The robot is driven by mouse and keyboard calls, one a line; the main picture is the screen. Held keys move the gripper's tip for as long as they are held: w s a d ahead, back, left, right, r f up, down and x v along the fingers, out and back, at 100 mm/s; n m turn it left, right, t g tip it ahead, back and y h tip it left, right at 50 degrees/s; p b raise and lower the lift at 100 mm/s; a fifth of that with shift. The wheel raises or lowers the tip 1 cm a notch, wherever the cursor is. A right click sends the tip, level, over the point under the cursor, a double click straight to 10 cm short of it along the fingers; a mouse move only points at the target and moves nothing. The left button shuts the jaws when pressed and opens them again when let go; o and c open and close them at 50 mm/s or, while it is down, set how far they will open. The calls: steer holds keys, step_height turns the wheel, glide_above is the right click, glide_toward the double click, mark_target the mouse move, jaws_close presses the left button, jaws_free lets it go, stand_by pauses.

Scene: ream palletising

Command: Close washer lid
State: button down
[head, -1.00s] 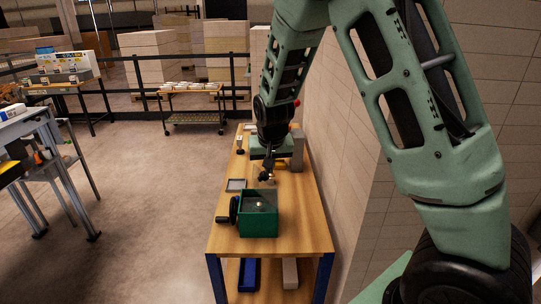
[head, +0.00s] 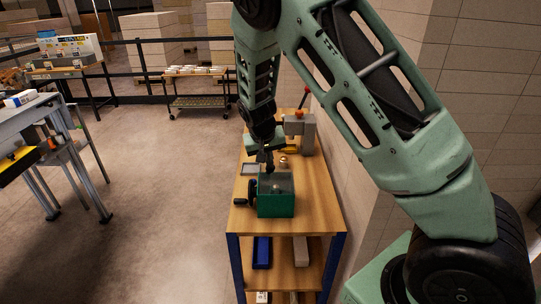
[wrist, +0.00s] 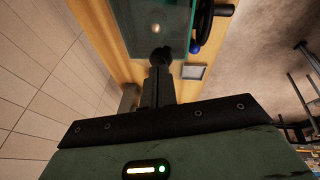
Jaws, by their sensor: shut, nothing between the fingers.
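The washer is a green box (head: 276,205) on the wooden bench, with a dark handwheel on its left side. A see-through lid (head: 277,183) appears to lie over its top; I cannot tell whether it is fully flush. In the wrist view the clear pane (wrist: 172,18) spans the box, and a small round pale thing shows on or through it. My gripper (head: 267,168) is shut and empty at the rear edge of the box. It also shows in the wrist view (wrist: 161,54), its tips close to the pane's edge; contact is unclear.
A small grey tray (head: 251,169) lies on the bench behind the handwheel. A grey machine with a red-tipped lever (head: 307,130) stands at the back right, near the wall. A blue bin (head: 262,252) sits on the lower shelf.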

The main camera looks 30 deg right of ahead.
mark_target(265, 171)
steer(key=f+h, duration=0.1)
steer(key=w+a+f+g+h, duration=0.1)
steer(key=a+f, duration=0.1)
steer(key=shift+w+a+n+g+h+b, duration=0.15)
steer(key=shift+w+n+g+h+b, duration=0.15)
steer(key=shift+n+h+b, duration=0.1)
steer(key=shift+w+a+f+b, duration=0.1)
steer(key=shift+a+f+b, duration=0.15)
steer(key=shift+f, duration=0.15)
steer(key=shift+w+a+f+b, duration=0.1)
steer(key=shift+f+b, duration=0.15)
steer(key=shift+f, duration=0.1)
